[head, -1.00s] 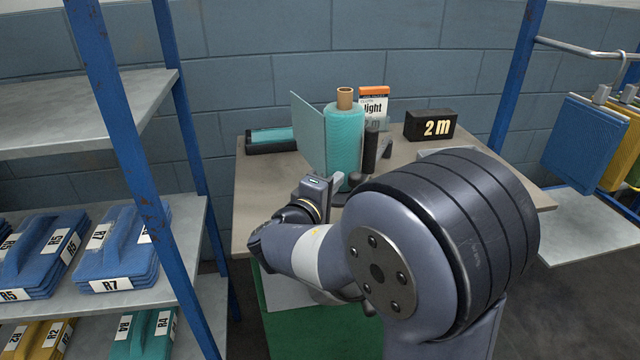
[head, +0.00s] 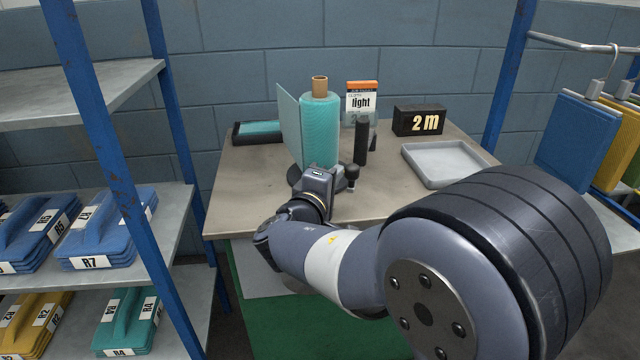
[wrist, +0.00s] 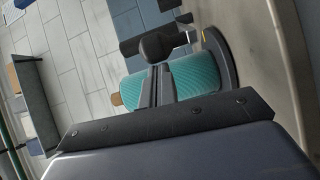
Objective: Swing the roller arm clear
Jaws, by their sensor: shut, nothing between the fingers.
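A teal roll (head: 319,130) with a cardboard core stands upright on the table, beside a pale flat panel (head: 290,125). A slim black upright roller (head: 361,143) stands just right of it. In front is a round black knob (head: 352,171) on a short stem; its link to the roller is hidden. My gripper (head: 332,180) is at the roll's front, its fingertips largely hidden in the head view. In the wrist view my gripper (wrist: 153,76) is shut and empty, fingertips beside the knob (wrist: 158,46); I cannot tell whether they touch. The teal roll (wrist: 195,76) lies behind them.
A grey tray (head: 447,181) sits right on the table (head: 245,195). A black "2 m" block (head: 419,120), a "light" box (head: 361,100) and a dark tray with teal contents (head: 256,140) stand behind. Blue rack posts (head: 110,150) flank the left; hanging panels (head: 575,140) are right.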

